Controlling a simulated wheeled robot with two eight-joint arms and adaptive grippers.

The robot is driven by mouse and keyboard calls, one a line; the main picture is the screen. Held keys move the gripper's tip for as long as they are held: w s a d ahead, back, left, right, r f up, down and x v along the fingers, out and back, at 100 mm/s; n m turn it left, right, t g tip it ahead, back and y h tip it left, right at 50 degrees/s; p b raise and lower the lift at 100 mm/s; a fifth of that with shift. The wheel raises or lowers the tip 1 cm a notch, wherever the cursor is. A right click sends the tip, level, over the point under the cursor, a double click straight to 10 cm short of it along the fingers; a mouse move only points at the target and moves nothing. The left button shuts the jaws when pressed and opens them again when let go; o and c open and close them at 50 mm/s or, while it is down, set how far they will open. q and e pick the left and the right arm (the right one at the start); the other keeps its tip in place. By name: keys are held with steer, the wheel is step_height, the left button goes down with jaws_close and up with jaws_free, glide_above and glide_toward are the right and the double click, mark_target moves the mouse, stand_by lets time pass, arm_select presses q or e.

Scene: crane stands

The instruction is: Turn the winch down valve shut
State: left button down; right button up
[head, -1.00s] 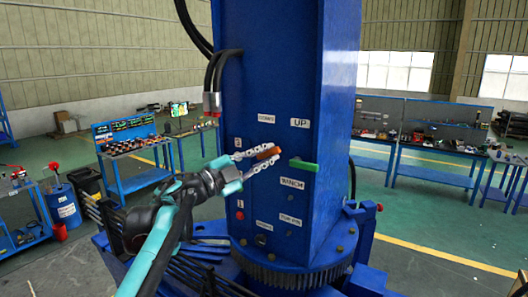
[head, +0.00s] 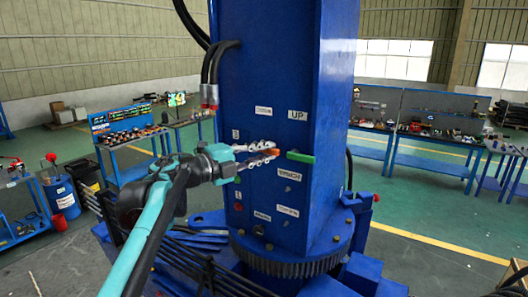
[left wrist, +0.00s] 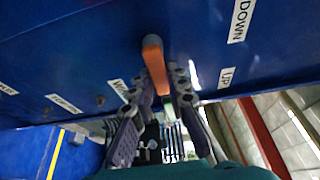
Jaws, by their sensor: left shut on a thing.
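The winch down valve has an orange lever handle (head: 273,153) on the front face of the blue crane column, below a small white label. In the head view the handle lies nearly level. In the left wrist view the orange handle (left wrist: 154,66) runs down between my fingers. My left gripper (head: 266,150) comes in from the left and is shut on this handle, hiding part of it. A green lever handle (head: 300,156) lies level just to the right, under the UP label (head: 298,115). My right gripper is not in view.
The blue column (head: 262,70) stands on a toothed ring (head: 285,265). Black hoses (head: 208,70) run down its left side. Blue workbenches (head: 430,160) with tools stand behind at both sides. A blue drum (head: 62,195) is at the left. Green floor lies open at the right.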

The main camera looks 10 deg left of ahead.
arm_select(q)
steer(key=shift+f, duration=0.1)
steer(key=c, duration=1.5)
jaws_free()
steer(key=v, duration=1.2)
